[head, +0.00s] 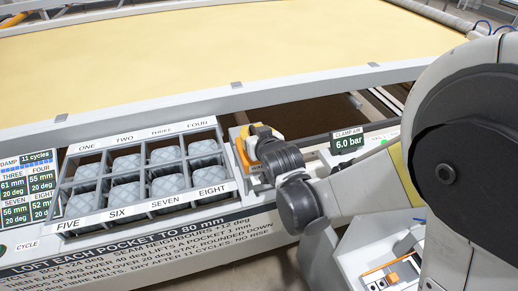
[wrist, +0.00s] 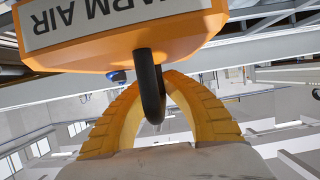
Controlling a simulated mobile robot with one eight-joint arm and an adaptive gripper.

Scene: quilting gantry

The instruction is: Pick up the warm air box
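The warm air box is an orange box with a white "WARM AIR" label. It fills the top of the wrist view (wrist: 125,45), with its label upside down. A black curved handle (wrist: 151,90) sticks out from it toward my gripper. My gripper's yellow fingers (wrist: 172,78) arch together, with their tips close to each other, and the handle lies between them. In the head view the box (head: 243,152) shows as a small orange patch right of the pocket rack, partly hidden by my gripper (head: 260,132). Whether it still touches its support is hidden.
The grey rack of numbered pockets (head: 145,175) with quilted pads stands left of the box. A pale rail (head: 230,95) and yellow quilt (head: 230,40) lie behind. A clamp air display (head: 348,141) reads 6.0 bar at right. A white tray (head: 375,250) is at lower right.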

